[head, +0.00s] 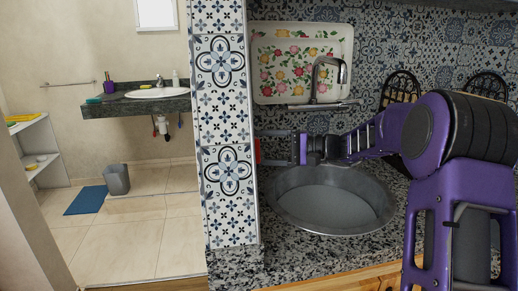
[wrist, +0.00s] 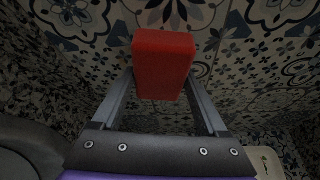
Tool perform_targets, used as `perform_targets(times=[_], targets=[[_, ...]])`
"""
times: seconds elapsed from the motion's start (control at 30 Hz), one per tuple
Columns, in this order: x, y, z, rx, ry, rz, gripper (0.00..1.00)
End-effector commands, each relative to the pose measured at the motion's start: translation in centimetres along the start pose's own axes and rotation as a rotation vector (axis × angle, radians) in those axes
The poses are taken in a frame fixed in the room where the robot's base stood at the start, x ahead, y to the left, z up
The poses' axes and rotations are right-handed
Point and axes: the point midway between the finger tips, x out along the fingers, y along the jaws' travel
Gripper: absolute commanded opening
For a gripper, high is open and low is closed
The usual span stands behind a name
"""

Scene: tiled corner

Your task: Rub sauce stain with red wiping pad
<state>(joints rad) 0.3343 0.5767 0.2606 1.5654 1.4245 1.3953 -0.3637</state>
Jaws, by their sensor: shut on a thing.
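The red wiping pad (wrist: 165,62) is a red block held between the fingertips of my gripper (wrist: 160,88) in the wrist view. In the head view only a thin red edge of the pad (head: 258,151) shows, by the tiled pillar. My gripper (head: 270,148) is there too, over the left rim of the sink, reaching left. It is shut on the pad. The patterned tiles lie behind the pad in the wrist view; I cannot tell whether the pad touches them. I cannot make out a sauce stain in either view.
A round metal sink (head: 330,198) is set in the granite counter (head: 300,252). A faucet (head: 316,75) and a floral tray (head: 262,50) stand behind it. The tiled pillar (head: 224,130) is close on the left. Black wire racks (head: 400,85) are at the back right.

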Motion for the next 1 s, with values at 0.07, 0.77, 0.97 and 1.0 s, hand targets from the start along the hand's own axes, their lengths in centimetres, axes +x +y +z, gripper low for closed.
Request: perform_targets(times=[0.07,0.77,0.97,1.0], targets=[[-0.2,0.2,0.8,0.000,-0.003,0.000,0.32],[-1.9,1.0,4.7,0.000,-0.004,0.000,0.32],[-2.0,0.8,5.0,-0.001,-0.003,0.000,0.32],[-2.0,0.6,5.0,-0.001,-0.003,-0.001,0.32]])
